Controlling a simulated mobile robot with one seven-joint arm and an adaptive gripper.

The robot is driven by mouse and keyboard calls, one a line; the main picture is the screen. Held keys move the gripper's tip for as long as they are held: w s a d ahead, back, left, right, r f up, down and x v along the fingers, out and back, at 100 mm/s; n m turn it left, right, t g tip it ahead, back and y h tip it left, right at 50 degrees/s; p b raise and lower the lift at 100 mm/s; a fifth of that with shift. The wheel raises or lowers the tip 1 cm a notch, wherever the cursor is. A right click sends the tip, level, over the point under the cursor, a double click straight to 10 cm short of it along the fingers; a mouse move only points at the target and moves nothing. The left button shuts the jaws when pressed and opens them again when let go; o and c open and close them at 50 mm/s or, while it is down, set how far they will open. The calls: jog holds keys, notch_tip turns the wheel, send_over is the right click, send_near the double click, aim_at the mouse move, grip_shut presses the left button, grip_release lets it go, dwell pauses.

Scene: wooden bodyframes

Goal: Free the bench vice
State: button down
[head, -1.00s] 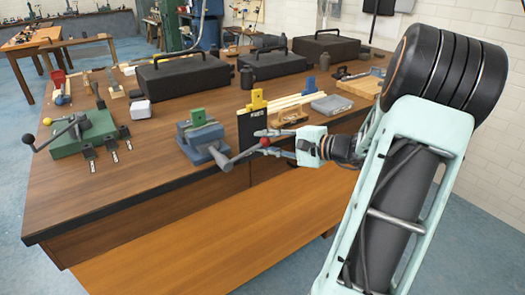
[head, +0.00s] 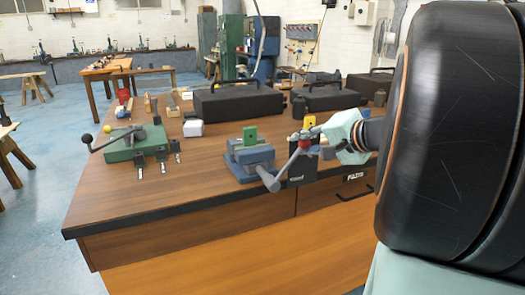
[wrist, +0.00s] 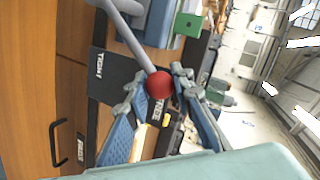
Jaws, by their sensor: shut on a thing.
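The blue bench vice (head: 250,155) stands near the front edge of the brown workbench (head: 200,190). A green block (head: 249,136) sits at its jaws; I cannot tell how tightly it is held. Its grey handle (head: 286,167) rises to the right and ends in a red ball (head: 304,145). My gripper (head: 303,137) is at the red ball, its fingers shut on it. In the wrist view the red ball (wrist: 160,85) lies between the fingertips of my gripper (wrist: 160,80), with the grey handle (wrist: 130,40) running up left. The green block (wrist: 189,23) shows near the top.
A green device (head: 137,146) with a lever stands at the left of the bench. Black cases (head: 238,102) and a white block (head: 193,128) stand behind. A dark panel (head: 302,170) is right beside the vice. Bare bench top lies left of the vice.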

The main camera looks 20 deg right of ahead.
jog(key=shift+a+r, duration=0.1)
jog(key=shift+r, duration=0.05)
jog(key=c, duration=1.7)
grip_release()
jog(key=shift+o, duration=0.2)
